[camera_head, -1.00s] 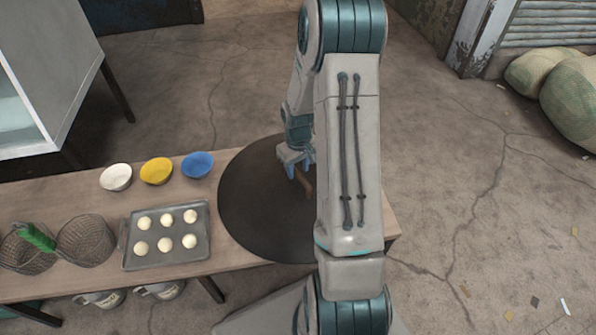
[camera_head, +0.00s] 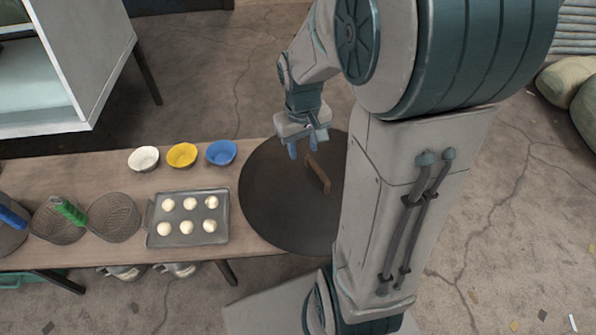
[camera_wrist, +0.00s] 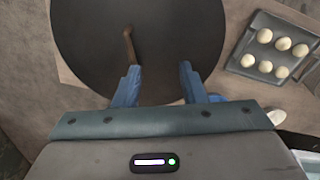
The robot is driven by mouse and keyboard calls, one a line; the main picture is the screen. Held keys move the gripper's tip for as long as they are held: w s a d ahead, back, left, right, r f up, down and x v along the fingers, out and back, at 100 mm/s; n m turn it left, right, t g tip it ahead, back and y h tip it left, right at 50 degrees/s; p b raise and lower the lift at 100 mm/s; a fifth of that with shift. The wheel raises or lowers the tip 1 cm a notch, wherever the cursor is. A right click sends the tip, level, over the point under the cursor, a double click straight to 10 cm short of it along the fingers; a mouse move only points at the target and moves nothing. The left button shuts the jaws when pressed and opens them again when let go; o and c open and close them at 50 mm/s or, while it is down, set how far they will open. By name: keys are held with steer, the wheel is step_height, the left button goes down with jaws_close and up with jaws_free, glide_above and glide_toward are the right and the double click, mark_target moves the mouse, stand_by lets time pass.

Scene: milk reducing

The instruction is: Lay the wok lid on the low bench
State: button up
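The wok lid (camera_head: 268,205) is a large dark round disc with a brown wooden handle (camera_head: 318,172). It lies at the right end of the low wooden bench (camera_head: 90,178), and my arm hides its right part in the head view. My gripper (camera_head: 306,147) is above the far part of the lid, open and empty, with blue fingertips apart. In the wrist view the lid (camera_wrist: 170,60) fills the upper middle. The handle (camera_wrist: 129,45) is beyond the left fingertip there, not between the fingers (camera_wrist: 160,82).
On the bench left of the lid are a baking tray (camera_head: 160,236) with several dough balls, white (camera_head: 143,159), yellow (camera_head: 182,155) and blue (camera_head: 221,152) bowls, and mesh baskets (camera_head: 115,217). A white cabinet (camera_head: 88,60) stands behind. Sacks (camera_head: 560,80) lie at the right.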

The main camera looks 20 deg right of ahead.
steer(key=s+a+r, duration=0.4)
steer(key=s+a, duration=0.2)
steer(key=s, duration=0.4)
steer(key=shift+s+r+m+t, duration=0.3)
steer(key=shift+s+r+t, duration=0.1)
